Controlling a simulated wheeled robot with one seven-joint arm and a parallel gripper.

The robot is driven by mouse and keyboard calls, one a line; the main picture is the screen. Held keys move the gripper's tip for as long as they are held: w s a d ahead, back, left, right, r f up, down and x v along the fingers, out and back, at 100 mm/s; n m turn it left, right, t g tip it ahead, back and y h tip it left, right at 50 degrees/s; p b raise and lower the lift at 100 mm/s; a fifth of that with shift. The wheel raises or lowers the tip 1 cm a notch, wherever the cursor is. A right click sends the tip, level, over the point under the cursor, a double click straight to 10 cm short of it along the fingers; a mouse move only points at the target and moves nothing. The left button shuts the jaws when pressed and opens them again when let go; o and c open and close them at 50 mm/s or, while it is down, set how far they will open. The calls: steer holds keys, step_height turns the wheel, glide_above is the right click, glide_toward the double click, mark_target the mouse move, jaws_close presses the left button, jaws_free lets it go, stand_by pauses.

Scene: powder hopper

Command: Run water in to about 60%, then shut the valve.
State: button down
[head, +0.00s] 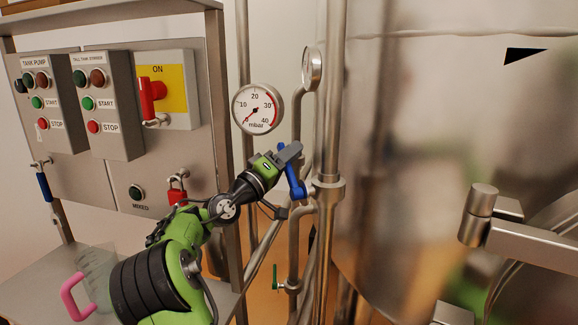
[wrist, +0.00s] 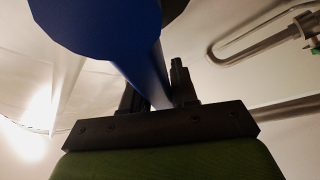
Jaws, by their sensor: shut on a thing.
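A blue valve handle (head: 294,177) sits on the pipework left of the big steel tank (head: 440,130). My gripper (head: 289,153) is at the handle's upper end and shut on it. In the wrist view, the blue handle (wrist: 148,75) runs between the two fingers of my gripper (wrist: 158,95). A round gauge (head: 257,109) marked in mbar, 10 to 40, hangs above the handle. Its thin needle seems to point to the lower left, near the low end. A black triangle (head: 524,56) shows on the tank wall. The water inside is not visible.
A clear jug with a pink handle (head: 74,298) is at lower left. A green-handled valve (head: 279,286) is low on the pipes.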

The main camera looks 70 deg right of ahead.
stand_by(0.3)
steer(key=c, duration=1)
jaws_free()
steer(key=shift+r, duration=0.1)
steer(key=shift+o, duration=0.2)
steer(key=b+v, duration=0.2)
steer(key=v, duration=1.3)
steer(key=shift+a+f, duration=0.2)
steer(key=shift+a, duration=0.15)
steer(key=shift+w, duration=0.1)
stand_by(2.2)
